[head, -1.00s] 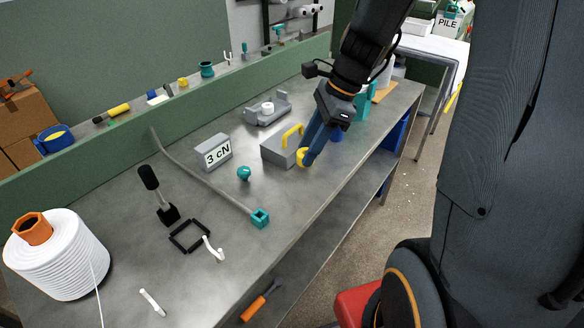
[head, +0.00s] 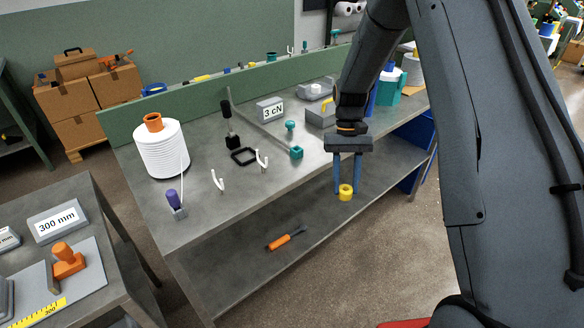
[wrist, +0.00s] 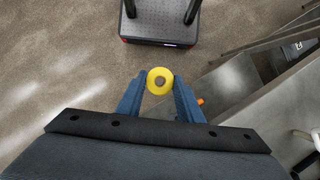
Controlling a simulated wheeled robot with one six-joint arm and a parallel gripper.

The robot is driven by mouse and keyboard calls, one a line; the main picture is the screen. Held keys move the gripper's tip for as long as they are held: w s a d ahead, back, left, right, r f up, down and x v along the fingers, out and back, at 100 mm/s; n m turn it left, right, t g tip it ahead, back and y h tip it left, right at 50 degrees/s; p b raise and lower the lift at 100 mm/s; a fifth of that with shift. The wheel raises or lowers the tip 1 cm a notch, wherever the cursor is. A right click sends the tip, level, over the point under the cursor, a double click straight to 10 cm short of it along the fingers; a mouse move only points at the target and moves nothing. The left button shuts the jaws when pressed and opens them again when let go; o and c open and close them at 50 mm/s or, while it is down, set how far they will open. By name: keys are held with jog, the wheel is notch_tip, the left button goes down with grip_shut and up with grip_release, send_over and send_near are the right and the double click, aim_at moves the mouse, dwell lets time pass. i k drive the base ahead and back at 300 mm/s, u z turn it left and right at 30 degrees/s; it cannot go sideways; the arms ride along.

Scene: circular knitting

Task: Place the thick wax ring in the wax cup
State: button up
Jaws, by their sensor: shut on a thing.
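My gripper (head: 347,186) points down with its blue fingers shut on a yellow thick wax ring (head: 345,196). In the wrist view the ring (wrist: 152,84) sits between the two fingertips, its dark hole facing the camera. In the head view, gripper and ring appear in front of the bench's front edge, over the lower shelf and floor. A small teal cup-like piece (head: 290,125) stands on the bench, left of the gripper. A teal square piece (head: 296,153) ends a grey rod nearby. I cannot tell which piece is the wax cup.
The metal bench (head: 215,205) carries a white yarn cone (head: 161,152), a 3 cN block (head: 269,110), a grey block (head: 320,117) with a yellow piece, and white hooks. An orange-handled tool (head: 280,241) lies on the lower shelf. Open floor lies to the right.

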aim_at(246, 158)
jog(key=k, duration=0.5)
jog(key=z, duration=1.7)
jog(key=i, duration=0.85)
jog(key=u, duration=2.75)
